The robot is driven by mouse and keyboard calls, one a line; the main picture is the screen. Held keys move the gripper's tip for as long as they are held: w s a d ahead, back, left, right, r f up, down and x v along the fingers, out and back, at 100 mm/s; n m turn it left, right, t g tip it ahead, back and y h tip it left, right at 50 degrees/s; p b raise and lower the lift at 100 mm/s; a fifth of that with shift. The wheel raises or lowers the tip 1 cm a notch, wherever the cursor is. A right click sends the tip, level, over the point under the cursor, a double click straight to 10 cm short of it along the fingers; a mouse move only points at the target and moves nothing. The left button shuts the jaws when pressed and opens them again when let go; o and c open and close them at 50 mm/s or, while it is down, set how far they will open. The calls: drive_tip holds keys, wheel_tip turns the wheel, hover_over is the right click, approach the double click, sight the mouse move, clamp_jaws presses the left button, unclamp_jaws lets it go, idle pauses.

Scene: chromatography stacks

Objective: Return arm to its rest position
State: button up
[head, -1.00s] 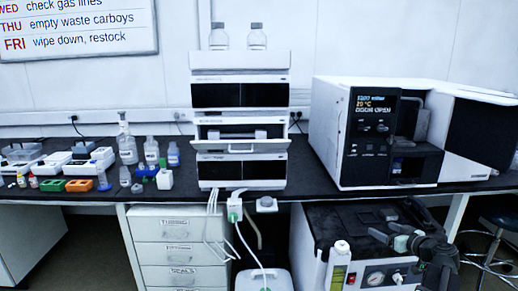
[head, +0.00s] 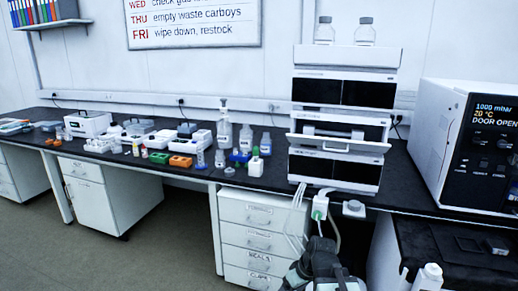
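My gripper (head: 322,262) seems to be part of this dark shape.
The chromatography stack (head: 340,125) stands on the black bench with one tray pulled out. An oven with its display reading door open (head: 480,145) stands at right. Bottles, racks and small vials cover the bench to the left. The floor at lower left (head: 130,255) is clear.

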drive_tip(key=s+d+f+m+g+h, duration=0.1)
drive_tip(key=s+d+m+g+h, duration=0.1)
drive_tip(key=s+d+m+h, duration=0.35)
wheel_tip(320, 180, up, 26)
drive_tip(key=m+y+p, duration=0.1)
drive_tip(key=y+p, duration=0.1)
drive_tip(key=p, duration=2.3)
drive_tip(key=shift+d+f+p, duration=0.25)
drive_tip(key=shift+d+p, duration=0.15)
drive_tip(key=shift+w, duration=0.1)
